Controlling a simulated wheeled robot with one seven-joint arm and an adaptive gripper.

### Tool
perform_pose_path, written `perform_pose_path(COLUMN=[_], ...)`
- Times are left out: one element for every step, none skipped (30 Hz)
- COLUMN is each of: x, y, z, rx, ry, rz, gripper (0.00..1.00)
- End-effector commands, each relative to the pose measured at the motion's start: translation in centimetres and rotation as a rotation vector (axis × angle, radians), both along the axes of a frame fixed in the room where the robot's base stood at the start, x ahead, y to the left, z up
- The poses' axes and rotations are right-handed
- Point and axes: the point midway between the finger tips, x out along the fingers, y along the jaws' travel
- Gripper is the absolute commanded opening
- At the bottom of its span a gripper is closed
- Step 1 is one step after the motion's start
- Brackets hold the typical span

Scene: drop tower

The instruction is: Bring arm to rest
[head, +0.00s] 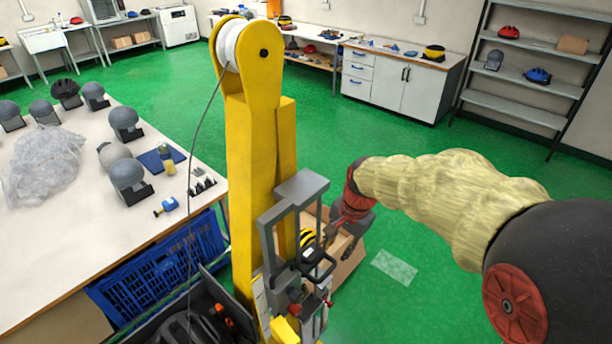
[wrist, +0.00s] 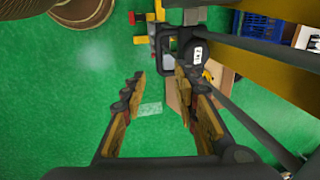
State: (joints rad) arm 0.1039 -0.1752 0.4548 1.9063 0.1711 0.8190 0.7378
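My arm (head: 440,190), in a pale yellow sleeve, reaches from the right toward the yellow drop tower (head: 250,180). My gripper (head: 335,232) is beside the tower's grey carriage frame (head: 300,190), on its right side, and partly hard to make out there. In the wrist view my gripper (wrist: 160,80) has its two fingers spread, with only green floor and a pale patch between them. The carriage frame (wrist: 180,45) lies just beyond the right finger; I cannot tell whether they touch. A black and yellow helmet (head: 307,238) shows behind the frame's bars.
A cardboard box (head: 350,262) stands on the floor behind the carriage. A white table (head: 90,215) with headforms is at the left, with a blue crate (head: 165,275) below. Shelves (head: 530,75) stand at the back right. Green floor right of the tower is mostly clear.

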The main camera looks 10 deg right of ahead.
Motion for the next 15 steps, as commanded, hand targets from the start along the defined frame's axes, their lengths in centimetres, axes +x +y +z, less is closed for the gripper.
perform_pose_path(x=[0.0,0.0,0.0,0.0,0.0,-0.1,-0.2,-0.4,-1.1,-1.7,-2.4,-3.4,-4.2,-5.0,-6.2], y=[0.0,0.0,0.0,0.0,0.0,0.0,0.0,-0.1,-0.1,-0.1,-0.2,-0.2,-0.3,-0.3,-0.2], z=[0.0,0.0,0.0,0.0,0.0,0.0,-0.1,-0.2,-0.7,-1.0,-1.3,-1.1,-0.9,-0.7,-0.3], rx=[0.000,0.000,-0.002,-0.003,-0.005,-0.009,-0.014,-0.020,-0.027,-0.035,-0.042,-0.053,-0.063,-0.076,-0.092], ry=[0.000,0.000,-0.001,-0.002,-0.002,-0.004,-0.003,0.001,0.012,0.020,0.028,0.030,0.028,0.022,0.013], rz=[0.000,0.002,0.010,0.020,0.035,0.059,0.084,0.114,0.159,0.197,0.238,0.295,0.338,0.386,0.444], gripper=[0.30,0.30,0.30,0.30,0.30,0.30,0.30,0.30,0.30,0.30,0.30,0.30,0.30,0.30,0.30])
